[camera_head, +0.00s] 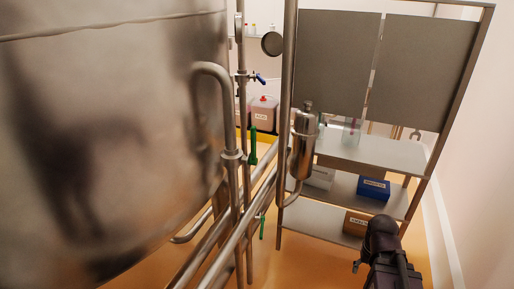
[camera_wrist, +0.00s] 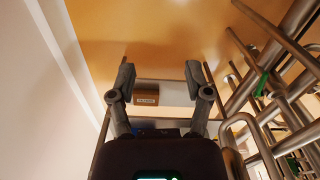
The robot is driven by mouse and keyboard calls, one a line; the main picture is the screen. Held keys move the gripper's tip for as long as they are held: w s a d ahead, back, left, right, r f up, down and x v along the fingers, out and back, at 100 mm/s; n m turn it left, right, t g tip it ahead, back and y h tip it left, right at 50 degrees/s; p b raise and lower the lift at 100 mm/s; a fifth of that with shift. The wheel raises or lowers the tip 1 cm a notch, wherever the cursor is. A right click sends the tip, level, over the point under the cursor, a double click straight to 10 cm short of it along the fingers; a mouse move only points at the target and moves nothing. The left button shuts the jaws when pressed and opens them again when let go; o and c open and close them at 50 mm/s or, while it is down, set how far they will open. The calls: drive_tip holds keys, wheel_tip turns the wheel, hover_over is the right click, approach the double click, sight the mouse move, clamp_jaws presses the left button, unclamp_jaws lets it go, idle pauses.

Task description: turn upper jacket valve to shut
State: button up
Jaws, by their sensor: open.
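In the head view a green valve handle (camera_head: 253,146) hangs roughly upright on the pipework beside the large steel vessel (camera_head: 110,140). A second green handle (camera_head: 262,228) sits lower on the pipes. A blue-handled valve (camera_head: 260,79) is higher up, with its handle slanting. No label shows which is the upper jacket valve. A green handle (camera_wrist: 261,84) also shows among pipes at the right of the wrist view. My gripper (camera_wrist: 160,72) is open and empty, its fingers well apart, away from the valves. In the head view my arm is at lower right; its fingertips are not clear.
A steel rack (camera_head: 385,152) stands at right with a blue box (camera_head: 373,188) and a cardboard box (camera_head: 356,223). A steel canister (camera_head: 302,145) and slanting pipes (camera_head: 235,238) crowd the valves. A labelled jug (camera_head: 263,114) is behind. Orange floor near the rack is open.

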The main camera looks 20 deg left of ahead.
idle(0.4)
drive_tip(key=n+y+p, duration=1.1)
drive_tip(key=n+y, duration=0.7)
approach(256, 137)
drive_tip(key=d, duration=0.3)
drive_tip(key=shift+a+f, duration=0.15)
drive_tip(key=shift+a, duration=0.1)
drive_tip(key=shift+w+a, duration=0.15)
drive_tip(key=shift+a, duration=3.25)
drive_tip(key=shift+w+a, duration=0.1)
drive_tip(key=shift+a, duration=3.3)
